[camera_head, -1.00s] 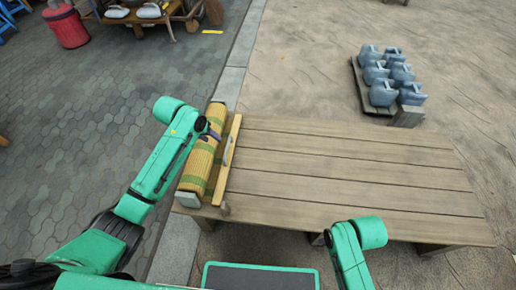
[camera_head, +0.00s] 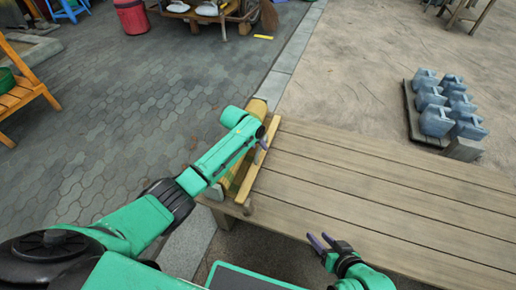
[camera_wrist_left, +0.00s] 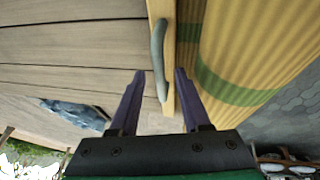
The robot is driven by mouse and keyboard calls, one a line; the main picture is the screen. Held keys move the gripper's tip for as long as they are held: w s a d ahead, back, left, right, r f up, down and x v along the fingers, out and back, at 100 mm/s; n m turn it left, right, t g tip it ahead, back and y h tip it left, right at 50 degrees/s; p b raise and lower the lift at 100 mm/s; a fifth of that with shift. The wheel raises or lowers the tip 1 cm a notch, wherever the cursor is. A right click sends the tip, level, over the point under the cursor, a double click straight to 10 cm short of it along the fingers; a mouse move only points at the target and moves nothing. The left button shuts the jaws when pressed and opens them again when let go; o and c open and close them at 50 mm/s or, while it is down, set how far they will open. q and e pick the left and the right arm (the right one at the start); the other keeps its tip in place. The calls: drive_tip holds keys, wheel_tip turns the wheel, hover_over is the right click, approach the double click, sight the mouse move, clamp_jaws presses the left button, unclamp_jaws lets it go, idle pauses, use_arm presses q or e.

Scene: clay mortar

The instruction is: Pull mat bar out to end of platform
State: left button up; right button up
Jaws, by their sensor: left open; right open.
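The mat bar (camera_head: 249,181) is a light wooden strip along the left end of the slatted platform (camera_head: 390,190). It has a curved grey handle, seen in the left wrist view (camera_wrist_left: 158,52). A rolled yellow mat with green bands (camera_wrist_left: 245,50) lies along the bar's outer side; in the head view my left arm partly covers it. My left gripper (camera_wrist_left: 158,82) is open, its purple fingers on either side of the handle's near part; contact cannot be told. My right gripper (camera_head: 322,242) is open and empty near the platform's front edge.
Several blue-grey jugs (camera_head: 450,105) stand on a low pallet behind the platform. The platform top is bare.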

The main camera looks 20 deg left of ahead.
use_arm(q)
clamp_jaws()
idle(1.5)
